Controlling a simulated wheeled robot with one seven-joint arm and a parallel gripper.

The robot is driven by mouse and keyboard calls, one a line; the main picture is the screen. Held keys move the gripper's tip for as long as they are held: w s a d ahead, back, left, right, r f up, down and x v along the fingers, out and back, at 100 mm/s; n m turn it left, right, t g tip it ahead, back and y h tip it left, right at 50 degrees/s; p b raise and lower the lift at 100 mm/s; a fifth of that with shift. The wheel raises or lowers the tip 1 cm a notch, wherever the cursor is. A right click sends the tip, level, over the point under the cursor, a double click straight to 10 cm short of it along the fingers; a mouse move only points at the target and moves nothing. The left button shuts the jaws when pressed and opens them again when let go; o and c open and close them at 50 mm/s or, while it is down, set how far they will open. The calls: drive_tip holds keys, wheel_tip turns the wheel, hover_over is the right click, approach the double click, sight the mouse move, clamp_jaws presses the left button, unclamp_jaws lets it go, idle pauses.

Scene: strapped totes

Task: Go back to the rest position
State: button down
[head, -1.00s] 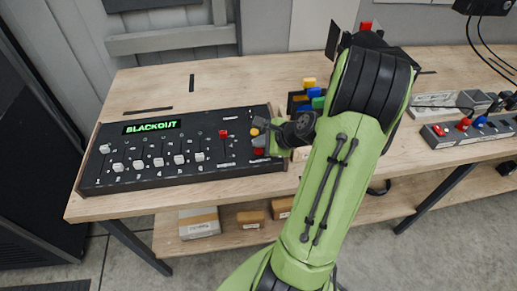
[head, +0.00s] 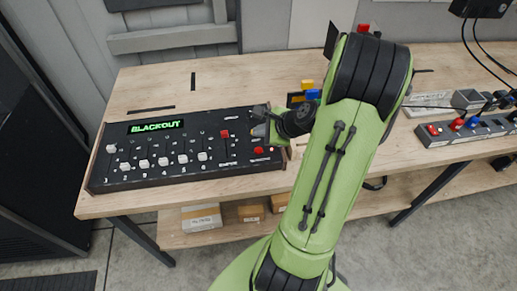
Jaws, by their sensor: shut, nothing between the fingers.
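My green arm rises from the bottom of the head view and bends over the wooden bench. My gripper (head: 262,127) hangs over the right end of a black control console (head: 210,150), near its red button (head: 259,150). It is shut with nothing held. The fingertips are small and partly hidden by the wrist. The console display (head: 157,126) reads "BLACKOUT" in green. White slider knobs (head: 163,161) stand in a row, with one red slider knob (head: 225,134) further up at the right.
Coloured blocks (head: 307,90) sit behind my wrist, partly hidden. Boxes (head: 201,218) rest on the lower shelf. The bench's back left is mostly clear.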

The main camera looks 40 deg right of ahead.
idle(0.3)
drive_tip(key=s+a+r+n+g, duration=0.2)
drive_tip(key=a+r+n, duration=0.3)
drive_tip(key=a+n, duration=0.35)
drive_tip(key=s+a+r+n+g, duration=0.15)
drive_tip(key=a+r+n, duration=0.25)
drive_tip(key=a+n, duration=0.4)
drive_tip(key=s+a+r+n, duration=0.2)
drive_tip(key=s+a+n, duration=0.1)
drive_tip(key=s+n, duration=0.1)
drive_tip(key=s+a+r+n+h, duration=0.1)
drive_tip(key=s+a+r+n, duration=0.2)
drive_tip(key=s+n, duration=0.2)
drive_tip(key=shift+s+a, duration=0.25)
drive_tip(key=shift+s, duration=0.8)
